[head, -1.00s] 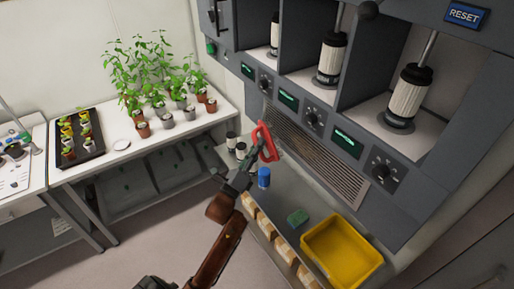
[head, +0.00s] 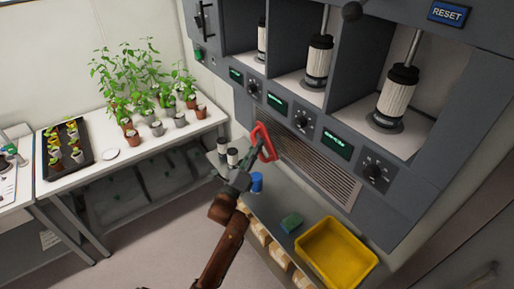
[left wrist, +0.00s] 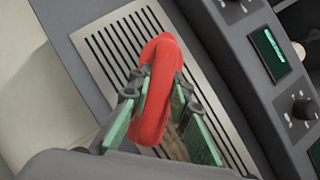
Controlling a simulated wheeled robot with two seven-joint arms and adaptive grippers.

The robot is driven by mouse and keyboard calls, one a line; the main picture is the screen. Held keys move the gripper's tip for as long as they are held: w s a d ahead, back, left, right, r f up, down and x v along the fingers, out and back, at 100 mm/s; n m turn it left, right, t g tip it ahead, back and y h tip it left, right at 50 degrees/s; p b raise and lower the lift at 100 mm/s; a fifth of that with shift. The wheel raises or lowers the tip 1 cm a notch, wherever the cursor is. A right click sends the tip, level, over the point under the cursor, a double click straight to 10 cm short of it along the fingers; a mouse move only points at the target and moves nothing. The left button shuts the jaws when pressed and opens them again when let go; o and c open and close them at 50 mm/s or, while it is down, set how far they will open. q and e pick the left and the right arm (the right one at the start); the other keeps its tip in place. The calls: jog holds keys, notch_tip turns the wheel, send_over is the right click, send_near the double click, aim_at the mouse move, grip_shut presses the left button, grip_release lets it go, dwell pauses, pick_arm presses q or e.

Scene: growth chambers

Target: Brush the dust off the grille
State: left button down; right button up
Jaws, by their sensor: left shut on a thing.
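The grille (head: 318,165) is a slotted metal panel low on the grey chamber front, below the dials. In the left wrist view the grille (left wrist: 112,48) shows dark parallel slots and a brownish patch beside the fingers. My left gripper (head: 256,154) is shut on a red brush (head: 264,142), held in front of the grille's left part. In the left wrist view the red brush (left wrist: 158,88) sits between the green-padded fingers (left wrist: 150,100) and covers part of the grille. The brush's bristles are hidden, and I cannot tell whether it touches the grille. My right gripper is not in view.
Below the grille a narrow grey bench holds a blue cup (head: 257,182), a green sponge (head: 291,222), dark-capped jars (head: 232,157) and a yellow bin (head: 336,254). Chamber bays with white cylinders (head: 398,95) stand above. Potted plants (head: 150,95) fill the left table.

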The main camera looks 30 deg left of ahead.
aim_at(270, 144)
pick_arm(q)
jog(key=shift+w+d, duration=0.1)
jog(key=shift+w, duration=0.2)
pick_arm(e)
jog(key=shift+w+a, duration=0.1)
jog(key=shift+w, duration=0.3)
pick_arm(q)
jog(key=shift+w, duration=0.1)
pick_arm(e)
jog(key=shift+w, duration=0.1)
pick_arm(q)
jog(key=shift+w+d, duration=0.25)
jog(key=shift+w, duration=0.25)
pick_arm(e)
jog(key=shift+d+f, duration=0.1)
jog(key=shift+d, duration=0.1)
